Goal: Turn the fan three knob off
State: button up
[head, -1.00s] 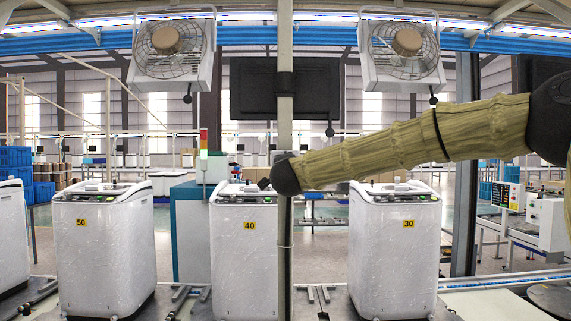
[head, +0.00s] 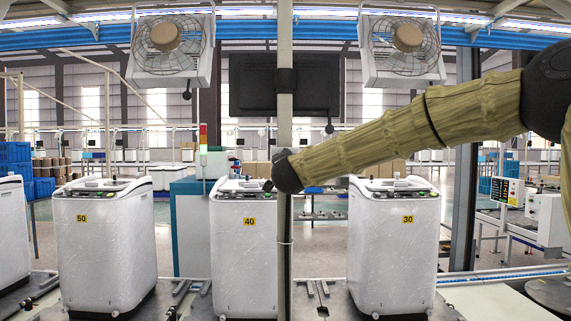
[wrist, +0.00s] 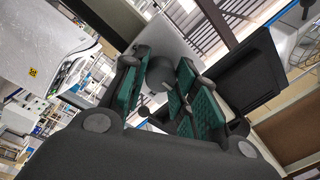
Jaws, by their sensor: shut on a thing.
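In the wrist view my gripper (wrist: 163,82) has green-padded fingers closed around a dark grey, round, knob-like thing (wrist: 160,70). The fingers hide part of it, and I cannot tell which way it is turned. In the head view my arm reaches left to a dark joint by the central post; the fingers are hidden there. Two box fans, left (head: 173,48) and right (head: 404,48), hang at the top. No fan number is readable.
A black monitor (head: 252,86) is on the central post (head: 285,235), with a small black knob (head: 329,129) below it. White washers labelled 50 (head: 105,250), 40 (head: 243,260) and 30 (head: 393,255) stand below. The monitor (wrist: 238,85) is also close to the gripper in the wrist view.

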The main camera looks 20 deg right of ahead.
jog(key=o, duration=1)
jog(key=shift+f, duration=0.1)
jog(key=shift+o, duration=0.2)
jog(key=v, duration=1.2)
jog(key=shift+f, duration=0.1)
